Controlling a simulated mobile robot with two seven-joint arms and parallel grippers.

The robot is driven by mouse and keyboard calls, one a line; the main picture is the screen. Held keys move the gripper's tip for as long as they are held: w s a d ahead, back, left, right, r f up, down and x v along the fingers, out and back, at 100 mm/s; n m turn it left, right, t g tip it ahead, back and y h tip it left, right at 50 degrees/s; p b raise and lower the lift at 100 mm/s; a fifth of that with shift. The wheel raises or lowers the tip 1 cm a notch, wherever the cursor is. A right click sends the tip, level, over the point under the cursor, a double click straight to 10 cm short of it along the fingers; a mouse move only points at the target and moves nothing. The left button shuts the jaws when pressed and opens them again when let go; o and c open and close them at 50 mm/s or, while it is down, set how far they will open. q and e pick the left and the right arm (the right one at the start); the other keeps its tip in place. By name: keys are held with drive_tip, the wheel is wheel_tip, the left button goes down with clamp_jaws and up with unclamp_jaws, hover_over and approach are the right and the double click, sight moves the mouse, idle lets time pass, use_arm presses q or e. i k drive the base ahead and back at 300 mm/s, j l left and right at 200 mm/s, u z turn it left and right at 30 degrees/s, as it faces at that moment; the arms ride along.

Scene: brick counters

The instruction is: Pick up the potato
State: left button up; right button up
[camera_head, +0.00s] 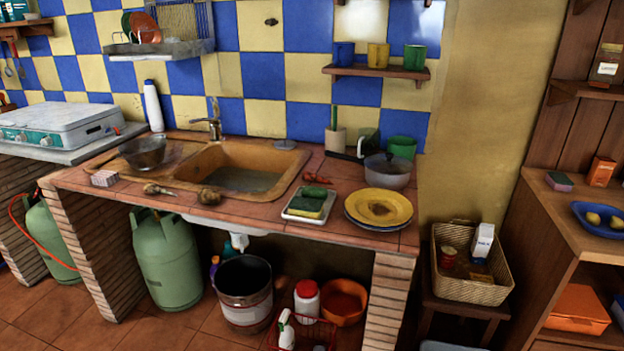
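A small round brown lump (208,196), which looks like a potato, lies on the tiled counter (262,208) at the front edge of the sink. Two yellowish rounded items (593,218) lie in a blue bowl (583,209) on the right shelf; I cannot tell whether they are potatoes. Neither of my grippers is in view.
A pale small item (157,190) lies left of the lump.

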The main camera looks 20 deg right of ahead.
sight(209, 196)
drive_tip(key=i+j, duration=1)
